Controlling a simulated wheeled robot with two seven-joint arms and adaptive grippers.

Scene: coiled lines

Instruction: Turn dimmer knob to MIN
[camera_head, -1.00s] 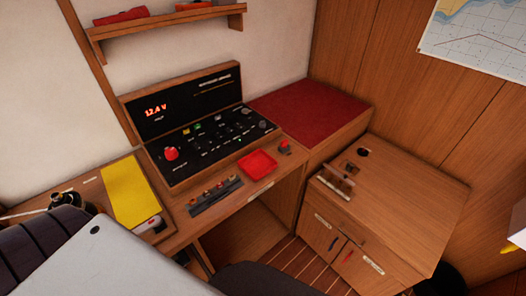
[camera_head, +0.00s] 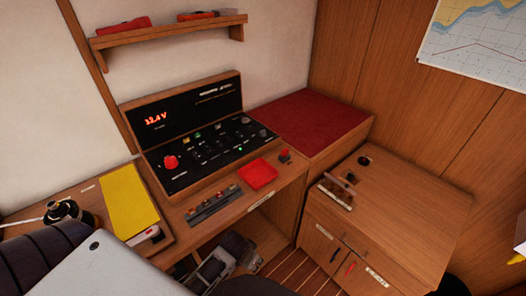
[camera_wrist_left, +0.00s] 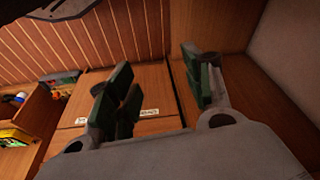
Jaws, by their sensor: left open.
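The black switch panel (camera_head: 214,106) stands at the back of the desk, with a red 12.4 V readout on its upright part. Its sloped lower part carries several small knobs and switches, a big red knob (camera_head: 170,162) at left and a dark round knob (camera_head: 263,133) at far right. The labels are too small to read, so I cannot tell which knob is the dimmer or how it is set. My left gripper (camera_head: 237,256) is low, below the desk's front edge and apart from the panel. In the left wrist view its green-padded fingers (camera_wrist_left: 160,88) are spread and empty.
A yellow pad (camera_head: 128,200) lies at left. A wooden cabinet (camera_head: 410,220) stands at right.

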